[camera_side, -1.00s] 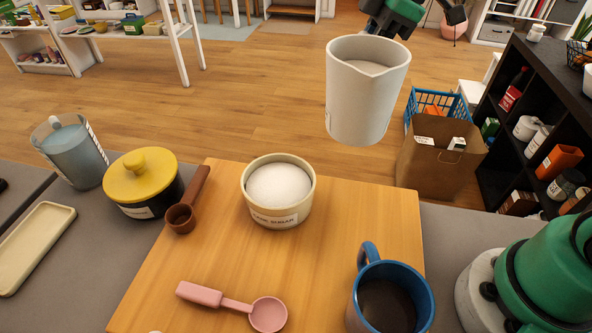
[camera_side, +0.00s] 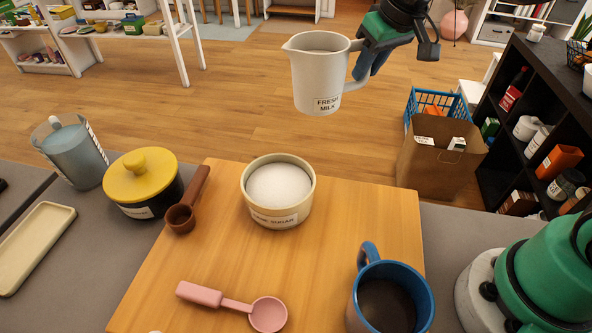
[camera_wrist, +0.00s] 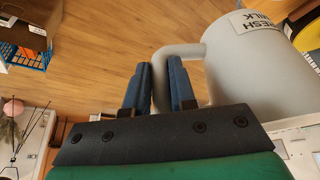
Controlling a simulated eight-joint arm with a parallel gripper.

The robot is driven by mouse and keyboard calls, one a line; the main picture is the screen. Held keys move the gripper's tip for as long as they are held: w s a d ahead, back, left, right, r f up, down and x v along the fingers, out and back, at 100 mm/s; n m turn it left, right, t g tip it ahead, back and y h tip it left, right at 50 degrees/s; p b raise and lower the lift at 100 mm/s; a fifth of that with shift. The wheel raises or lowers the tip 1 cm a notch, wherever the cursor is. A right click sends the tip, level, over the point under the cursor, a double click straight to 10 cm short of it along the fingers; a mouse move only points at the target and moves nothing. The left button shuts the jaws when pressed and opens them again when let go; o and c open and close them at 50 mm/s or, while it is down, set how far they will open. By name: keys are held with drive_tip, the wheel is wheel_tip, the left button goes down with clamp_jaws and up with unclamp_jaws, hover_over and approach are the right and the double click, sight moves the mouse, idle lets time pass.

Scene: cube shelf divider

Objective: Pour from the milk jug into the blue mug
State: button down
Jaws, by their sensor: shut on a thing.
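The white milk jug (camera_side: 318,78), labelled "FRESH MILK", is in the air above the far side of the wooden board in the side view, close to upright. Its spout points left and its handle is on the right. My gripper (camera_side: 368,62) is shut on the jug's handle; the wrist view shows the blue fingers (camera_wrist: 160,90) on either side of the handle, with the jug (camera_wrist: 262,70) at the right. The blue mug (camera_side: 388,298) stands upright at the board's front right, with dark contents and its handle to the back. The jug is well apart from the mug.
A sugar bowl (camera_side: 278,190) sits on the wooden board (camera_side: 345,225). A pink scoop (camera_side: 235,305) lies in front and a brown scoop (camera_side: 187,205) at the left edge. A yellow-lidded pot (camera_side: 142,183) stands left. My green base is right of the mug.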

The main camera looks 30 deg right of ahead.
sight(317, 81)
drive_tip(key=a+n+y, duration=0.1)
drive_tip(key=a+n, duration=0.2)
drive_tip(key=a+n+g+y, duration=0.1)
drive_tip(key=a+n, duration=0.3)
drive_tip(key=a+f+n+g+y, duration=0.1)
drive_tip(key=a+n, duration=0.2)
drive_tip(key=n, duration=0.1)
drive_tip(key=shift+s+a+y, duration=0.3)
drive_tip(key=shift+a+y, duration=0.1)
drive_tip(key=s+a+n+g, duration=0.4)
drive_tip(key=a+n, duration=0.5)
drive_tip(key=n, duration=0.2)
drive_tip(key=s+t, duration=0.1)
drive_tip(key=s+r+n+t+y, duration=0.1)
drive_tip(key=s+t, duration=0.1)
drive_tip(key=s+r+n+t, duration=0.1)
drive_tip(key=t, duration=0.1)
drive_tip(key=shift+s+d+y, duration=0.15)
drive_tip(key=shift+s+y, duration=0.1)
drive_tip(key=shift+y, duration=0.15)
drive_tip(key=shift+s+r+t, duration=0.2)
drive_tip(key=shift+r+t, duration=0.05)
drive_tip(key=shift+t, duration=0.35)
drive_tip(key=shift+s+d+r+t, duration=0.1)
drive_tip(key=shift+s+r+t, duration=0.05)
drive_tip(key=shift+t, duration=0.15)
drive_tip(key=shift+s+r+n+t+y, duration=0.2)
drive_tip(key=shift+r+n+t+y, duration=0.1)
drive_tip(key=shift+t+y, duration=0.15)
idle(0.6)
